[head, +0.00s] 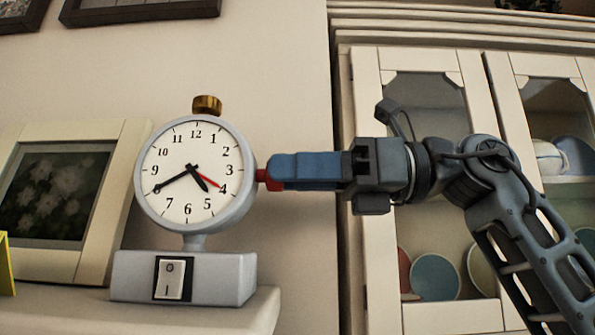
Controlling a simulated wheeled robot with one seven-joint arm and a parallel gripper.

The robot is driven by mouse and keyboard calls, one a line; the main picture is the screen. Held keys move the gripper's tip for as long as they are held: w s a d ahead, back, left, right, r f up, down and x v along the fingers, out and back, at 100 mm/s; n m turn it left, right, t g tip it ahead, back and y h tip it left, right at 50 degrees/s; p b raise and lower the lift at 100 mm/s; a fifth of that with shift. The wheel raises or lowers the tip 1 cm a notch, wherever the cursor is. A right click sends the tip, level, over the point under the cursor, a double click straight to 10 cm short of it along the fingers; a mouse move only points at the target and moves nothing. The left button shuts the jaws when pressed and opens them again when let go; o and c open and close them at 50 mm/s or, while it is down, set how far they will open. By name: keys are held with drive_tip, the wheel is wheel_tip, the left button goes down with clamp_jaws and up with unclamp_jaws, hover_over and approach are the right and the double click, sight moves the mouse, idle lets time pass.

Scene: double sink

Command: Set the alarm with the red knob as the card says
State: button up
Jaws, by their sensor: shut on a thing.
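A round grey clock (142,205) stands on a grey base (215,280). On its white dial, the short black hand points between 4 and 5 and the long black hand at 8. The thin red hand (212,182) points at about 4. The red knob (262,175) sticks out of the clock's right side, mostly hidden by my blue fingers. My gripper (277,172) comes from the right and is shut on this knob. A yellow thing (5,265), perhaps the card, is cut off at the left edge; no writing on it shows.
A brass knob (207,105) tops the clock. A white rocker switch (170,279) marked O and I is on the base's front. A framed flower picture (95,235) leans behind at left. A cabinet (370,95) with glass doors and dishes stands at right, behind my arm.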

drive_tip(key=shift+c, duration=1.3)
drive_tip(key=shift+w+m+p, duration=0.15)
drive_tip(key=shift+m+p, duration=0.15)
drive_tip(key=shift+m, duration=2.6)
drive_tip(key=o, duration=1)
drive_tip(key=shift+o, duration=0.2)
drive_tip(key=shift+d, duration=0.1)
drive_tip(key=d+b, duration=0.1)
drive_tip(key=d, duration=0.6)
drive_tip(key=shift+d+b, duration=0.3)
drive_tip(key=shift+b, duration=0.1)
